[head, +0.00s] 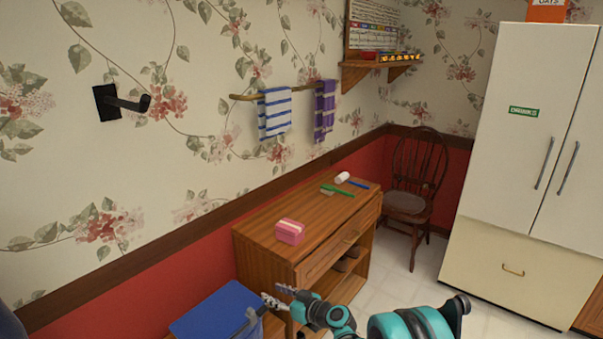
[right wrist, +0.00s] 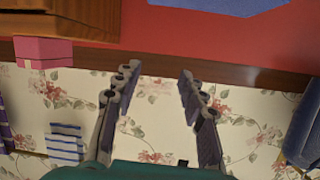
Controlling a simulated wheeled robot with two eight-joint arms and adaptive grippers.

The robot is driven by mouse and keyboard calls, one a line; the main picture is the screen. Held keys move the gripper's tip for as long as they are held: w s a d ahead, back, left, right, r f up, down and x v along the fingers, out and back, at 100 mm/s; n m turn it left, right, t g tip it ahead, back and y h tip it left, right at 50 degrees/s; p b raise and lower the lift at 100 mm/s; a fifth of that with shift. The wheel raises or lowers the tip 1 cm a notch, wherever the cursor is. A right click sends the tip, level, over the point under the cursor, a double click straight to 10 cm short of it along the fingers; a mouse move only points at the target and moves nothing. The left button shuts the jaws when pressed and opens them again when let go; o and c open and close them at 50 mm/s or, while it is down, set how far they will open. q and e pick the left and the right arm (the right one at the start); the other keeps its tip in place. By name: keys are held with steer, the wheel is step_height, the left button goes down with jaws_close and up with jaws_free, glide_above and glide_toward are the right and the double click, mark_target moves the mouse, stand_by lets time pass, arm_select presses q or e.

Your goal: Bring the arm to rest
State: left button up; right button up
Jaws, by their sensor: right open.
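My right arm comes in from the bottom right of the head view. Its gripper (head: 276,297) is in front of the wooden cabinet, beside the blue bin. In the right wrist view the gripper (right wrist: 158,73) has its two fingers spread wide apart. Nothing is between them; wall and wallpaper show behind. My left gripper is in neither view.
A wooden cabinet (head: 270,250) stands against the wall with a pink striped box (head: 290,231), a green brush (head: 337,191) and a white-headed item (head: 342,177) on top. A blue bin (head: 215,315) is close to the gripper. A chair (head: 405,202) and fridge (head: 520,150) stand behind.

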steer(key=s+d+r+m+g+h, duration=0.1)
steer(key=s+d+r+m+h, duration=0.35)
steer(key=s+d+r, duration=0.85)
steer(key=s+d+f+m+h, duration=0.2)
steer(key=s+d, duration=0.4)
steer(key=s, duration=0.4)
steer(key=s+d+f+m+g+h, duration=0.1)
steer(key=s+d+h, duration=0.4)
steer(key=s, duration=0.6)
steer(key=shift+s+d+f+m+g, duration=0.2)
steer(key=shift+d+f+m+g, duration=0.1)
steer(key=shift+d+f+m, duration=0.5)
steer(key=shift+d+r, duration=0.15)
